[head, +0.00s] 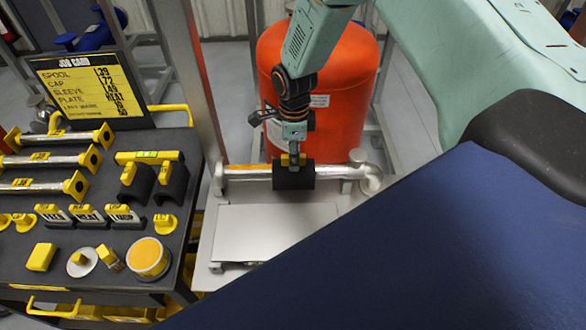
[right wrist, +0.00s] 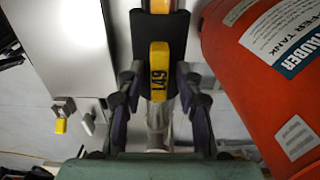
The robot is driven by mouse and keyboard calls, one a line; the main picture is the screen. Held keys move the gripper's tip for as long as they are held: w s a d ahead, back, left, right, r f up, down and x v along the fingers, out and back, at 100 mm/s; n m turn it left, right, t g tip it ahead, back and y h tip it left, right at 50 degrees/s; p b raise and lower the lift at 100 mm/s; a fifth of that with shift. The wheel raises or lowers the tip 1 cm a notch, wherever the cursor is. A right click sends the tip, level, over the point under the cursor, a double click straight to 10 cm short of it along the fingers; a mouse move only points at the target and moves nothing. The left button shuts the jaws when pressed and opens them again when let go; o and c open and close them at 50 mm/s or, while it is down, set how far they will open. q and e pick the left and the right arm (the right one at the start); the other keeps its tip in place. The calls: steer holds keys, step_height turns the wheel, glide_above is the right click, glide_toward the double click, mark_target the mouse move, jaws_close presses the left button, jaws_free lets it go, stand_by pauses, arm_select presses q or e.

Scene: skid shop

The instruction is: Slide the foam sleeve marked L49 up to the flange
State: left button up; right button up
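The black foam sleeve (head: 293,179) sits around the pipe on the pale bench. In the right wrist view its yellow tab (right wrist: 159,70) reads L49. My right gripper (head: 293,153) is directly over the sleeve, pointing down at the tab. In the right wrist view its fingers (right wrist: 159,82) stand apart on either side of the tab, with gaps visible. The pipe (head: 245,171) is yellow-orange left of the sleeve and bare silver (head: 328,172) to its right. My left gripper is out of view.
A red tank (head: 335,105) stands close behind the pipe. A dark table (head: 70,235) at left carries several spools, other black sleeves (head: 172,183) and yellow-tagged parts. A job card (head: 88,85) stands behind it. A flat pale panel (head: 275,232) lies before the pipe.

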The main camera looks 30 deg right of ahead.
mark_target(279, 164)
steer(key=shift+a+r, duration=0.1)
steer(key=c, duration=0.3)
jaws_close()
steer(key=shift+a, duration=0.15)
steer(key=shift+w+a, duration=0.1)
steer(key=shift+w, duration=0.05)
steer(key=shift+w+a, duration=0.35)
steer(key=shift+a, duration=0.3)
steer(key=shift+w+a, duration=0.3)
steer(key=shift+a, duration=0.3)
steer(key=shift+w+a+b, duration=0.1)
steer(key=shift+b, duration=0.2)
steer(key=shift+w+a, duration=0.45)
steer(key=shift+a, duration=0.25)
steer(key=shift+w+a, duration=0.4)
steer(key=shift+a, duration=0.3)
